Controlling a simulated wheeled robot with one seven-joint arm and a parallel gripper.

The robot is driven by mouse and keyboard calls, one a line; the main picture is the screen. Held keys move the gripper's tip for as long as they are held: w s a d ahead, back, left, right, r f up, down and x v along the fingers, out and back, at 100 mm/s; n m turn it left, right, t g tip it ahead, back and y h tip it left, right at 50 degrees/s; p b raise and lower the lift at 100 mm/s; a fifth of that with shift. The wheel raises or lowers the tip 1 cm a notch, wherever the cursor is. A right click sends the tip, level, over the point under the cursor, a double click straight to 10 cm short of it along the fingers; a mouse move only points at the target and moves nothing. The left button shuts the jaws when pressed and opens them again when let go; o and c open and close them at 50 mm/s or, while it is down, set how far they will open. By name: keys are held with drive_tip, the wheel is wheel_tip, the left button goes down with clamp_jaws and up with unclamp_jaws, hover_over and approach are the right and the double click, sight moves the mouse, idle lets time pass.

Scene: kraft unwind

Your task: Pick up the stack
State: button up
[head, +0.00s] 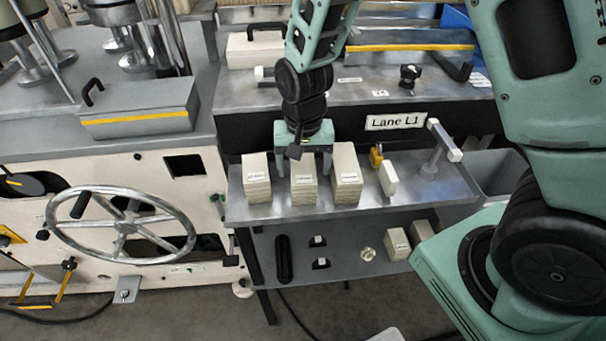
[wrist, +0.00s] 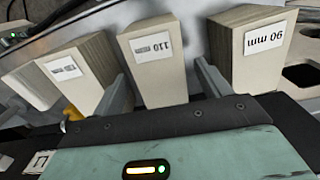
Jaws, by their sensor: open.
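Three pale stacks of cards stand upright in a row on a metal shelf (head: 240,207). The middle stack (head: 303,187) has a label that reads 110 mm in the wrist view (wrist: 155,72). The left stack (head: 256,184) is labelled 90 mm in the wrist view (wrist: 262,50). The right stack (head: 346,182) also shows in the wrist view (wrist: 75,72), its label too small to read surely. My gripper (head: 304,164) is open and points down over the middle stack. In the wrist view its fingers (wrist: 163,88) lie either side of that stack; contact cannot be told.
Right of the stacks are a small pale block (head: 388,179), a yellow padlock-like piece (head: 376,156) and a metal post with a handle (head: 436,148). A "Lane L1" sign (head: 396,121) hangs behind. A lower shelf (head: 345,262) holds small parts. A handwheel (head: 122,226) stands left.

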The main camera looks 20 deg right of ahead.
drive_tip(key=shift+s+a+f, duration=0.1)
drive_tip(key=shift+a+f, duration=0.05)
drive_tip(key=shift+f, duration=1.65)
drive_tip(key=c, duration=1.1)
